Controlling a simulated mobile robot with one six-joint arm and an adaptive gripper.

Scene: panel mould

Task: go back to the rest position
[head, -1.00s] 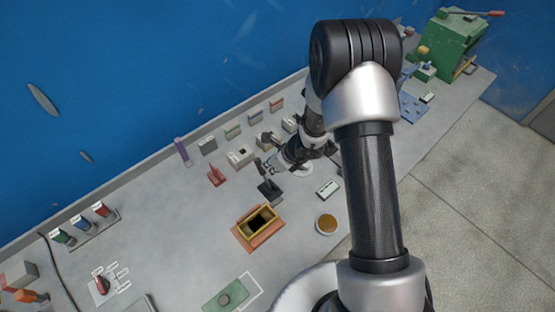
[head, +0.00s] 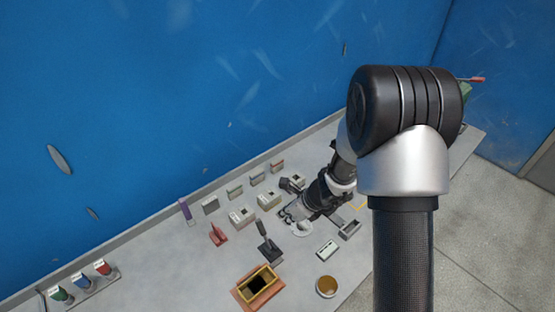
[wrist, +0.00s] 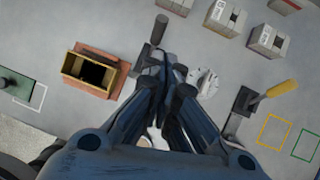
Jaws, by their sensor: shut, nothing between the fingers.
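My gripper (head: 288,213) hangs above the grey bench (head: 185,275), near the round white dial (head: 301,229) and behind the black-handled tool (head: 268,248). In the wrist view its dark fingers (wrist: 168,70) are together, with nothing seen between them. They partly cover the bench below and lie just left of the dial (wrist: 204,82). My arm's elbow and forearm fill the right of the head view.
A yellow-rimmed mould (head: 240,289) sits on a reddish base at the front. A round tan-topped pot (head: 326,285) and a small pale box (head: 327,249) stand to its right. Several grey blocks (head: 242,216) line the back, below the blue wall (head: 150,90).

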